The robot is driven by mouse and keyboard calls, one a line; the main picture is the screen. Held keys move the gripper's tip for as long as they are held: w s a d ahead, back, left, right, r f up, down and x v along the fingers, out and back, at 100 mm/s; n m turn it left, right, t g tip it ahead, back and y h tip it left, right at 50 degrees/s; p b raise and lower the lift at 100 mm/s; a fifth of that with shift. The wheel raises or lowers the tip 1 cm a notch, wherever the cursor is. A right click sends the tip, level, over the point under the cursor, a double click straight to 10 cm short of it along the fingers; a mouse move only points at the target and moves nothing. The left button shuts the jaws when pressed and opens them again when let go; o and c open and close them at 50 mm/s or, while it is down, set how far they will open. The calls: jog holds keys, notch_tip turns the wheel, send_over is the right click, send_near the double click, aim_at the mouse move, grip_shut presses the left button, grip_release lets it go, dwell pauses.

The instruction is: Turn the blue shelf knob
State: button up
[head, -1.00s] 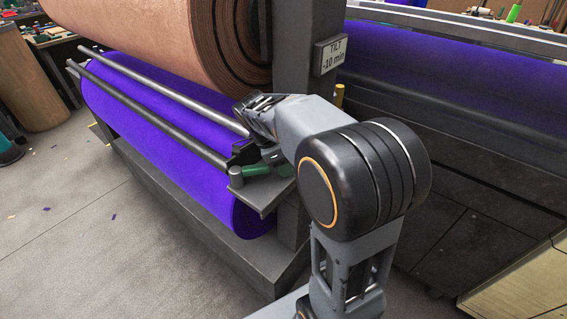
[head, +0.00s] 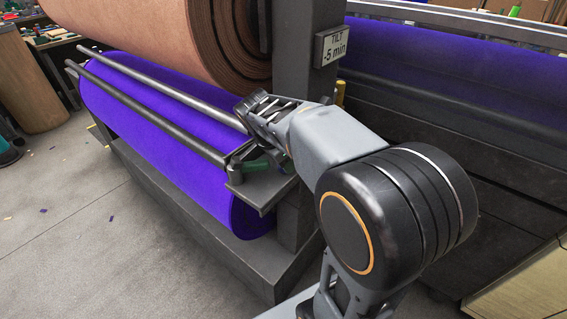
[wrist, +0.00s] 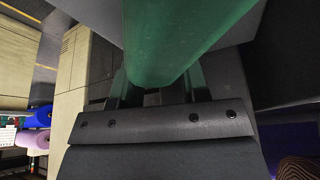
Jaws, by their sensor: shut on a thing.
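I see no blue knob in either view. My gripper (head: 272,148) is at the small dark shelf bracket on the end of the rack, shut on a green handle (head: 256,166). The handle lies low over the dark bracket (head: 262,190), beside a short grey post (head: 236,174). In the wrist view the green handle (wrist: 185,40) runs between my two fingers, large and close. My gripper hides part of the handle in the head view.
A violet-blue felt roll (head: 165,130) lies behind two grey bars (head: 150,110), under a brown felt roll (head: 160,30). A dark upright post (head: 300,60) stands just behind my gripper. Open floor (head: 80,230) lies at left.

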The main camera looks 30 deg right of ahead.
jog(key=shift+n+t+b, duration=0.35)
jog(key=shift+n+t, duration=0.05)
jog(key=shift+n, duration=0.6)
jog(key=o, duration=0.7)
jog(key=shift+c, duration=0.2)
jog(key=p+v, duration=0.2)
jog(key=v, duration=1.2)
jog(key=shift+s, duration=0.15)
jog(key=shift+d, duration=0.1)
